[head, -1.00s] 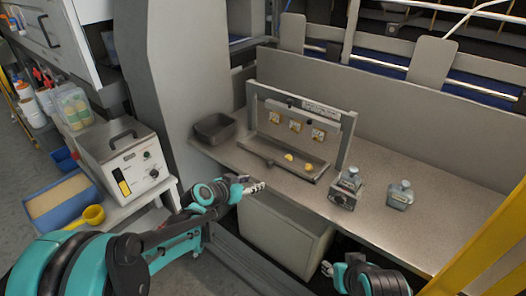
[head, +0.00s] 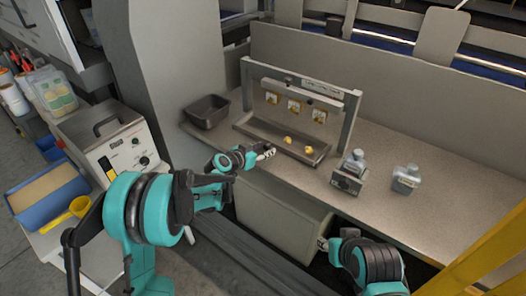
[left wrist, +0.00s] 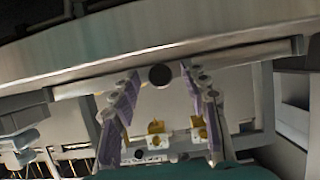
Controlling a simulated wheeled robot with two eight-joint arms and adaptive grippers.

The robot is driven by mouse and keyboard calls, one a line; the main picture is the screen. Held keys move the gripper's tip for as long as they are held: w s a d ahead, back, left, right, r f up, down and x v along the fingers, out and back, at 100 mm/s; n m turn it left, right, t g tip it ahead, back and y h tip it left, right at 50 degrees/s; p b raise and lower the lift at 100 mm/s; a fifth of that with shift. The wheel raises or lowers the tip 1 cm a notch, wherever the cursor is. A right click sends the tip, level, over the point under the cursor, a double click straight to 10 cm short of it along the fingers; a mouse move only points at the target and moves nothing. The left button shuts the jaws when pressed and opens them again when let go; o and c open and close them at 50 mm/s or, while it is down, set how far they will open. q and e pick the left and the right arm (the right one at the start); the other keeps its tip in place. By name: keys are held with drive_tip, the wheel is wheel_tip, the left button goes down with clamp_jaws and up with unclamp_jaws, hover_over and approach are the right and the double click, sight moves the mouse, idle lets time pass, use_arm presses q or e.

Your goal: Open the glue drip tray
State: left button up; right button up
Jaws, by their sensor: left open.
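The glue drip tray (head: 243,125) is a shallow dark grey tray with yellow glue blobs (head: 308,149) in it. It lies on the bench under the glue frame, and I see no clear gap showing it drawn out. My left gripper (head: 268,153) is at the tray's front edge, open and empty. In the left wrist view a dark round knob (left wrist: 160,75) shows between the tips of its spread fingers; I cannot tell whether they touch it. My right gripper (head: 323,244) is low at the bench front, away from the tray, its fingers barely visible.
The glue frame (head: 356,112) with warning labels stands over the tray. A dark bin (head: 207,111) sits left of it. Two small bottle-topped units (head: 348,178) (head: 406,179) stand to the right. A control box (head: 112,145) is at the left. The bench's right part is clear.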

use_arm(q)
clamp_jaws()
drive_tip(key=s+a, duration=0.5)
drive_tip(key=s, duration=0.2)
drive_tip(key=shift+s+a, duration=0.35)
drive_tip(key=shift+s, duration=0.05)
unclamp_jaws()
drive_tip(key=v, duration=1.2)
